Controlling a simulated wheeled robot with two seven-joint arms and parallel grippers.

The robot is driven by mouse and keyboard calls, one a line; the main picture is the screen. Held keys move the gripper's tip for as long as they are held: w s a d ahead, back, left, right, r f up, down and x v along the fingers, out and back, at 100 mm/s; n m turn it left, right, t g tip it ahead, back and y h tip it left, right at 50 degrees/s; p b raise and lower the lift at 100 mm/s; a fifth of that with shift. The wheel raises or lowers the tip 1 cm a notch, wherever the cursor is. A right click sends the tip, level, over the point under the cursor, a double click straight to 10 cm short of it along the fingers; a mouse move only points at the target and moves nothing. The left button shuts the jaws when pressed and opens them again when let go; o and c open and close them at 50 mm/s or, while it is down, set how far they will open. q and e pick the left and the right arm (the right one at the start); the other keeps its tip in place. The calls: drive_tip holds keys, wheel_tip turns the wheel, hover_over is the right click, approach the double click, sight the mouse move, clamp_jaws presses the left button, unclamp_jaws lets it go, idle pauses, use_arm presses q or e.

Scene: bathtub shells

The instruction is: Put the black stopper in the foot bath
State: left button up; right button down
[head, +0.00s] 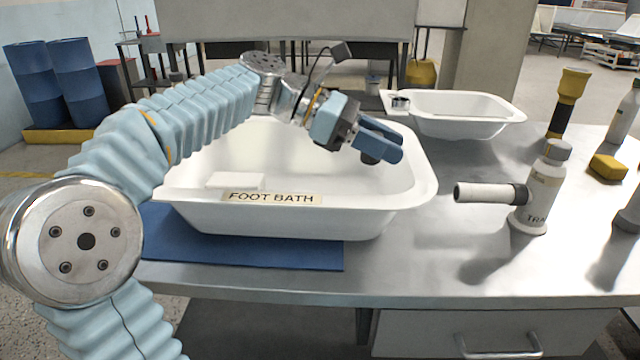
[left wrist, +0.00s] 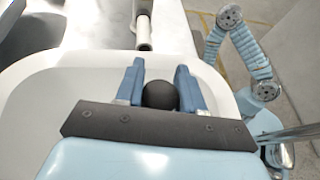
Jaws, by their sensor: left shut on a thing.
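The foot bath (head: 300,221) is a white tub with a "FOOT BATH" label on its near side. My left gripper (head: 383,146) is above the right part of this tub, inside its rim in the picture. It is shut on the black stopper (head: 369,157), which is mostly hidden by the blue fingers in the head view. In the left wrist view, the round dark stopper (left wrist: 160,95) sits between the two fingers (left wrist: 160,80), with the white tub (left wrist: 45,100) behind and below it. My right gripper is not in view.
The foot bath stands partly on a blue mat (head: 250,254). A second white tub (head: 465,128) stands behind it. A white cylinder with a dark end (head: 485,193), a white bottle (head: 541,190), a yellow-black torch (head: 566,105) and a yellow sponge (head: 608,167) are to the right.

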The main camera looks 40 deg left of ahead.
use_arm(q)
drive_tip(key=w+a+f, duration=0.1)
drive_tip(key=a+f, duration=0.1)
drive_tip(key=w+a+f, duration=0.1)
drive_tip(key=a+f, duration=0.1)
drive_tip(key=a, duration=0.1)
drive_tip(key=w+a+f, duration=0.1)
drive_tip(key=a+f, duration=0.1)
drive_tip(key=shift+a+f, duration=0.3)
drive_tip(key=shift+f, duration=0.1)
drive_tip(key=shift+a+f+b, duration=0.2)
drive_tip(key=shift+f+b, duration=0.1)
drive_tip(key=shift+w+a+f+b, duration=0.1)
drive_tip(key=shift+f+b, duration=0.2)
drive_tip(key=shift+f, duration=1.35)
drive_tip(key=shift+f, duration=0.15)
drive_tip(key=o, duration=1)
drive_tip(key=shift+r, duration=0.2)
drive_tip(key=p+v, duration=0.1)
drive_tip(key=v, duration=1.1)
drive_tip(key=shift+p, duration=0.3)
